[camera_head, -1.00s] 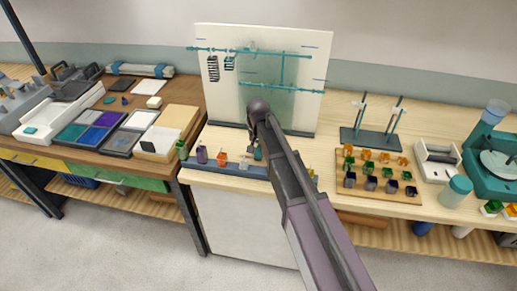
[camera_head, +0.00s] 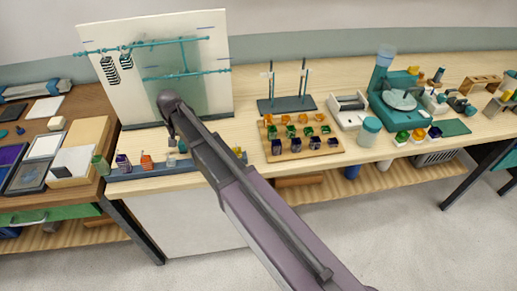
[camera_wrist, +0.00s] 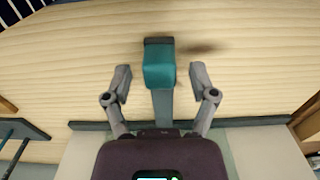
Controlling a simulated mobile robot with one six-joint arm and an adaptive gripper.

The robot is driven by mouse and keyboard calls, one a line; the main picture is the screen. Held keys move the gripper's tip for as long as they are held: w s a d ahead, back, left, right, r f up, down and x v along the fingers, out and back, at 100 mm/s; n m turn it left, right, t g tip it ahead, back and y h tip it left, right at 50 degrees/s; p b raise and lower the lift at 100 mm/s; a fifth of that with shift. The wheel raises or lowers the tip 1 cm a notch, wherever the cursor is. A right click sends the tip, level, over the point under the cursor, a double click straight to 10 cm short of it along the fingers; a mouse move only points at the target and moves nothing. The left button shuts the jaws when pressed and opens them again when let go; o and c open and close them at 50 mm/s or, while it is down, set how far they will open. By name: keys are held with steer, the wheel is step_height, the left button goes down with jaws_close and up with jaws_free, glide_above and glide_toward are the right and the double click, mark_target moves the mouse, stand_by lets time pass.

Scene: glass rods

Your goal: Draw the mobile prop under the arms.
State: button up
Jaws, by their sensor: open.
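In the wrist view a teal block (camera_wrist: 159,70) on a grey bar (camera_wrist: 161,108) stands between the two fingers of my gripper (camera_wrist: 160,75). This may be the mobile prop. The fingers are spread, with a visible gap on each side of the block. In the head view my gripper (camera_head: 172,138) is over the bench's front part, and my arm hides most of what is under it. The arms look to be the teal rods (camera_head: 187,72) on the upright white board (camera_head: 160,35). Striped black-and-white pieces (camera_head: 110,70) hang at their left.
A rack of small bottles (camera_head: 130,170) lies along the bench's front edge, left of my gripper. A wooden board of coloured blocks (camera_head: 300,150) and a dark stand with two rods (camera_head: 286,103) are to the right.

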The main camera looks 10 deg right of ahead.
steer(key=shift+w, duration=0.9)
steer(key=shift+w+r, duration=0.2)
steer(key=shift+w, duration=0.1)
step_height(320, 180, up, 2)
steer(key=p, duration=0.2)
steer(key=shift+s+r+p, duration=0.15)
steer(key=shift+r+p, duration=0.05)
steer(key=shift+p, duration=0.15)
step_height(320, 180, up, 11)
steer(key=p, duration=1.1)
steer(key=shift+s+d+f+b, duration=1.65)
steer(key=shift+s+d, duration=0.85)
steer(key=shift+d, duration=2.3)
steer(key=shift+s+d+f+b, duration=1.6)
steer(key=shift+s+d, duration=0.9)
steer(key=shift+d, duration=2.3)
steer(key=shift+s+d+f+b, duration=1.65)
steer(key=shift+s+d, duration=0.85)
steer(key=shift+d, duration=2.3)
steer(key=shift+s+d, duration=1.65)
steer(key=shift+s, duration=0.1)
